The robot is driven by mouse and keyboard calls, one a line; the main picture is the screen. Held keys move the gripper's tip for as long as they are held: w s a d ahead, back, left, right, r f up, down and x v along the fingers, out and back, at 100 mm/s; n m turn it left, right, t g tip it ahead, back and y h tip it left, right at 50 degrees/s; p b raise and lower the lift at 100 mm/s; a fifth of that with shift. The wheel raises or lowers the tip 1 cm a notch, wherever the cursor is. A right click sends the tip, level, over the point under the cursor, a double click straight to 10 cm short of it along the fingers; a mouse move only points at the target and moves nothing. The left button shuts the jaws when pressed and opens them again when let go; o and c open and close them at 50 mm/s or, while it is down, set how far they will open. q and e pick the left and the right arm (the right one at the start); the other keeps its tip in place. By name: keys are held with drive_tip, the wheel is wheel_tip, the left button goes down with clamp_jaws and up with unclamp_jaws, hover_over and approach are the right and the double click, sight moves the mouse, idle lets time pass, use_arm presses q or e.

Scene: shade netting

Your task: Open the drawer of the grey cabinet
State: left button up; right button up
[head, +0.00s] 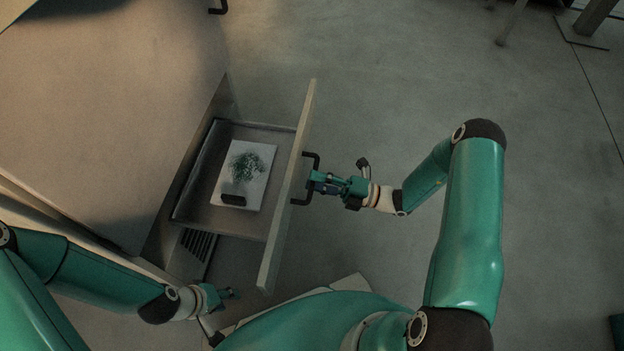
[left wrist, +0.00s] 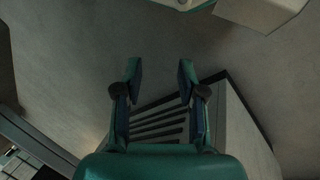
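The grey cabinet (head: 110,110) fills the upper left of the head view. Its drawer (head: 284,195) stands pulled out to the right, with a white sheet or box bearing a green plant picture (head: 246,172) and a small dark object (head: 233,199) inside. My right gripper (head: 314,182) is at the dark bar handle (head: 316,163) on the drawer front, its fingers around the bar and seemingly closed on it. My left gripper (head: 228,294) is low, below the drawer's near corner. In the left wrist view its two fingers (left wrist: 160,82) are apart with nothing between them.
A slatted vent (head: 197,243) shows below the drawer; slats also show in the left wrist view (left wrist: 158,125). Furniture legs (head: 512,22) stand at the upper right. The floor (head: 400,80) right of the drawer is clear apart from my right arm.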

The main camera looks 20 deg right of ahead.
drive_tip(key=v, duration=1)
drive_tip(key=shift+s+d, duration=0.2)
drive_tip(key=shift+f, duration=0.1)
drive_tip(key=s+a+f+n+g+h, duration=0.2)
drive_tip(key=s+a+f+n+g, duration=0.3)
drive_tip(key=s+a+n+g, duration=0.55)
drive_tip(key=s+a+f+n+g+h, duration=0.1)
drive_tip(key=s+f+n+g+h, duration=0.3)
drive_tip(key=n, duration=0.7)
drive_tip(key=a+f+n+h, duration=0.2)
drive_tip(key=n+h, duration=0.3)
drive_tip(key=n, duration=0.5)
drive_tip(key=w+a+r+n+t+h, duration=0.25)
drive_tip(key=w+n+t, duration=0.2)
drive_tip(key=n, duration=0.55)
wheel_tip(320, 180, up, 35)
drive_tip(key=p, duration=3.5)
drive_tip(key=shift+d+m+g+y, duration=0.3)
drive_tip(key=shift+d+m+y, duration=0.05)
